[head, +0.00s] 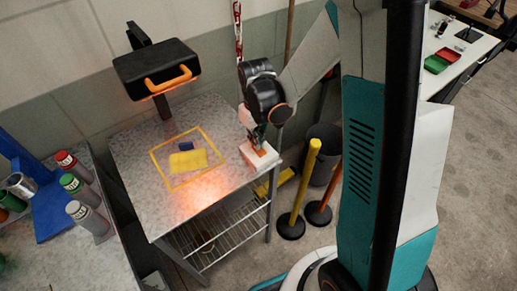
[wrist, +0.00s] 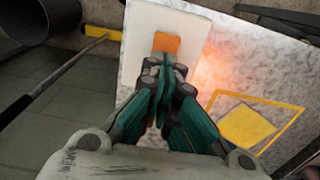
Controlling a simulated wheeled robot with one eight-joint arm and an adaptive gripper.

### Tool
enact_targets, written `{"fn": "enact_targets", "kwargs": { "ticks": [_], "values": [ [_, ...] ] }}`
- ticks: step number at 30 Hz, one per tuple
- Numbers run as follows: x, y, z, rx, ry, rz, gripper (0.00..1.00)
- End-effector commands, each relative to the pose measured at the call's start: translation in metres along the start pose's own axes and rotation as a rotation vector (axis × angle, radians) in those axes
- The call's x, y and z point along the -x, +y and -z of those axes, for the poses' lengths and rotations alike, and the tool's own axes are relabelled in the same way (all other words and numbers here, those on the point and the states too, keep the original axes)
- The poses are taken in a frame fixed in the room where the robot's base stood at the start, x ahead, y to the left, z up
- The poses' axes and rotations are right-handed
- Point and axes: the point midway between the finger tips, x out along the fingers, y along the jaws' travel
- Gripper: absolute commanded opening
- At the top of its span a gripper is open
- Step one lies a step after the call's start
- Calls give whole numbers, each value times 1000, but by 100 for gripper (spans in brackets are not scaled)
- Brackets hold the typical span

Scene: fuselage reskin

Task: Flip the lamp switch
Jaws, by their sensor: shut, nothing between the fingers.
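The lamp switch is a white box (head: 265,161) with an orange rocker (wrist: 167,43) on top, on the right edge of the speckled table (head: 130,150). In the wrist view the white box (wrist: 190,25) lies beyond and under the fingers. My gripper (head: 257,143) is shut and empty, pointing down over the switch. In the wrist view its fingertips (wrist: 163,62) overlap the near end of the rocker; I cannot tell whether they touch it. The black lamp (head: 157,69) with an orange handle (head: 168,78) stands at the back left. An orange glow lies on the table.
A yellow-outlined square (head: 158,160) on the table holds a yellow piece (head: 188,161) and a small dark blue block (head: 186,145). Yellow-and-black posts (head: 304,185) and a dark bin (head: 322,150) stand right of the table. Spray cans (head: 75,183) stand at left.

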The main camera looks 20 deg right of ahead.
Motion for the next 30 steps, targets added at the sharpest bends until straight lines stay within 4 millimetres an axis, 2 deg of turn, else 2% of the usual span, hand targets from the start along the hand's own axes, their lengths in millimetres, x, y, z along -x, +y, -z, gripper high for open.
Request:
{"fn": "enact_targets", "kwargs": {
  "ticks": [18, 30],
  "values": [
    [-6, 0, 0, 0, 0, 0, 0],
    [20, 0, 0, 0, 0, 0, 0]
  ]
}}
